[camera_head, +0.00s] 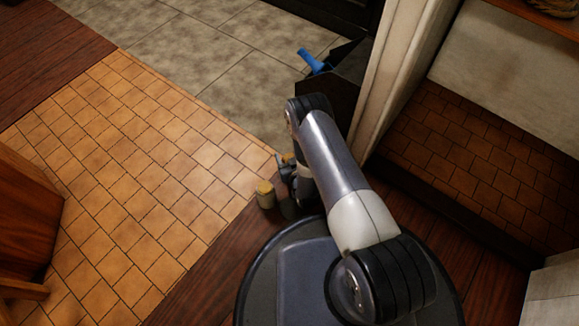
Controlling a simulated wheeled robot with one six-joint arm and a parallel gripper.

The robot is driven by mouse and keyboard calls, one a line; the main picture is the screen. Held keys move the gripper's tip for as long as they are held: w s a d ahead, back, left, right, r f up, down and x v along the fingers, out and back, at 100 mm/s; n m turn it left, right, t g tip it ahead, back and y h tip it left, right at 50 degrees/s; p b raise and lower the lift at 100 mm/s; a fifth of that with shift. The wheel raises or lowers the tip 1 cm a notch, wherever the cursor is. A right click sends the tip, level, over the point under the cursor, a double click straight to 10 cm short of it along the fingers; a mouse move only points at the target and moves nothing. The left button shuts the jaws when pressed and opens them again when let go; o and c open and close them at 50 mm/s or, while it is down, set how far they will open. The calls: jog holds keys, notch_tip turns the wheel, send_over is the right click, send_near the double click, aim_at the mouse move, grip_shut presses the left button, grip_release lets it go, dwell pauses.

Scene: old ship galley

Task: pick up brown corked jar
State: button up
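My gripper (284,172) hangs low just to the right of and beyond this jar, partly hidden by my own arm. A yellowish-tan bit (289,157) shows right behind the gripper; I cannot tell what it is. A dark greenish shape (289,207) sits just right of the jar, mostly in shadow. Whether the fingers are open or shut is not visible.
A dark bin-like box (335,85) with a blue object (313,61) at its top stands beyond my arm. A pale post (398,75) rises to the right. Wooden furniture (25,220) stands at the left edge. The orange tiled floor (150,180) is clear.

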grip_shut()
dwell(0.4)
jog(key=shift+r, duration=0.1)
